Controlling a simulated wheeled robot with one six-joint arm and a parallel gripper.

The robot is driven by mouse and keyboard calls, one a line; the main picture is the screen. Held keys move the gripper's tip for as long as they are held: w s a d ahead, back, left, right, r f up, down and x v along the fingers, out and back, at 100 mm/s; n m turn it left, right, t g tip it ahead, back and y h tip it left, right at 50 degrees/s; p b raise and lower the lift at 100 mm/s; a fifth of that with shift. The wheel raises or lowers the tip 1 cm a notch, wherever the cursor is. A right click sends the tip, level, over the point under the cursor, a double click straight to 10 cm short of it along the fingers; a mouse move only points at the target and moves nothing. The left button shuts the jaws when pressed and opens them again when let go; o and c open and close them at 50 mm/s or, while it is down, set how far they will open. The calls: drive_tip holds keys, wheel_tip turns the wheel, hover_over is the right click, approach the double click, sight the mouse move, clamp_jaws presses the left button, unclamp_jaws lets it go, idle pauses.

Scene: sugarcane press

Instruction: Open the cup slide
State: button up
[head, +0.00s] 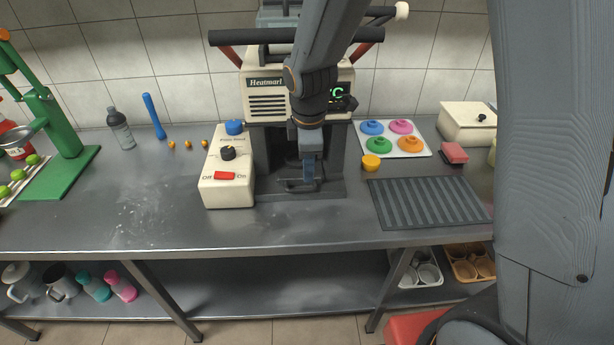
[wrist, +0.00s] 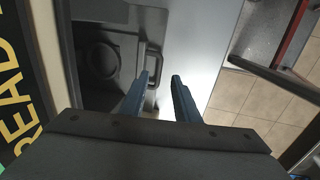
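The cream machine (head: 268,82) with "Heatmarl" lettering stands at the back of the steel counter. Low in its dark bay is the cup slide (wrist: 95,68), a dark grey tray with a round recess and a loop handle (wrist: 154,62) at its front edge. The slide sits inside the bay. My gripper (head: 309,184) is in front of the bay, pointing down. In the wrist view my gripper (wrist: 160,77) is open and empty, its left fingertip close to the handle. I cannot tell whether they touch. My arm hides part of the machine and bay in the head view.
A control box (head: 228,168) with a red switch stands left of the bay. The counter in front of the bay is clear.

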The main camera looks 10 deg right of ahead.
sight(307, 189)
drive_tip(key=shift+w+f+p, duration=0.2)
drive_tip(key=shift+w+f, duration=0.05)
drive_tip(key=shift+f, duration=1)
drive_tip(key=shift+w+f+p, duration=0.25)
drive_tip(key=shift+f, duration=1.05)
drive_tip(key=shift+w+f+p, duration=0.2)
drive_tip(key=shift+w+f, duration=0.05)
drive_tip(key=shift+f, duration=1)
drive_tip(key=shift+c, duration=0.2)
clamp_jaws()
